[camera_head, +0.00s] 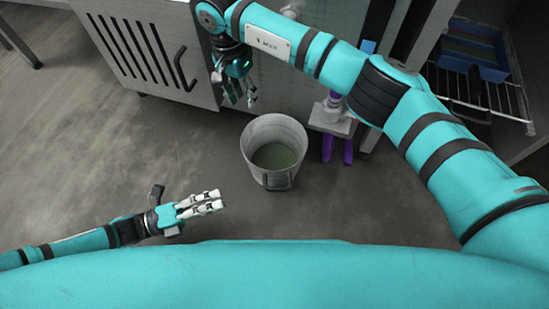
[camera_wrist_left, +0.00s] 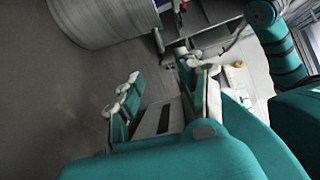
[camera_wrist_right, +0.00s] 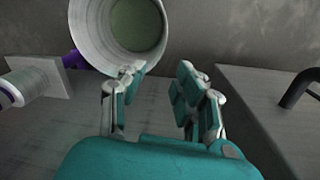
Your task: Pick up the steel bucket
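The steel bucket (camera_head: 292,133) stands upright on the floor, with greenish contents inside and a handle at its near side. Its side shows at the top of the left wrist view (camera_wrist_left: 95,20), and its mouth shows in the right wrist view (camera_wrist_right: 90,35). My left gripper (camera_head: 221,200) is open and empty, low over the floor, left of and nearer than the bucket, not touching it. My right gripper (camera_head: 242,98) is open and empty, beside the cabinet, up and left of the bucket in the head view. Its fingers point toward the bucket's side in the right wrist view.
A grey cabinet (camera_head: 135,45) with a slotted door and bar handle stands at the back left. A grey metal fitting with purple legs (camera_head: 347,150) is right of the bucket. A wire rack with a blue tray (camera_head: 480,65) is at the right. The floor left of the bucket is clear.

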